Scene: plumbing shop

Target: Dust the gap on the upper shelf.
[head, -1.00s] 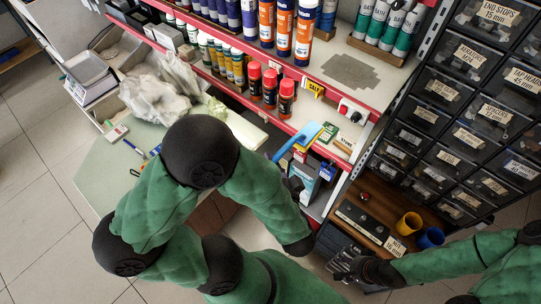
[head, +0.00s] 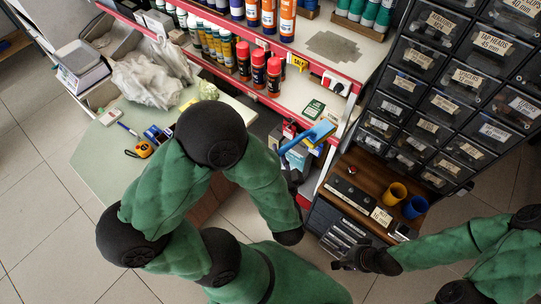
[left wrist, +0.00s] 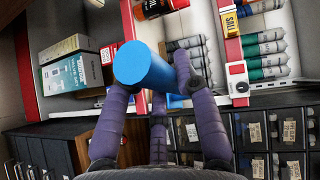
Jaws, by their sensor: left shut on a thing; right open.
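The upper shelf (head: 376,50) has a red front edge. Its gap holds a grey dusty patch (head: 333,45), between orange-and-white tubes on the left and green-and-white tubes on the right. My left gripper (head: 291,176) is shut on a blue-handled brush (head: 293,143), in front of the lower shelf and below the gap. The brush's blue head with a yellow edge points up and right. In the left wrist view the blue handle (left wrist: 143,63) sits between the purple-grey fingers; the brush head is not clear there. My right gripper (head: 346,259) is open and empty beside the drawer unit.
Red-capped cans (head: 259,68) stand on the lower level, under the upper shelf's edge. A yellow sale tag (head: 299,63) hangs there. Dark labelled drawers (head: 440,65) rise at right. The green counter (head: 92,160) lies left.

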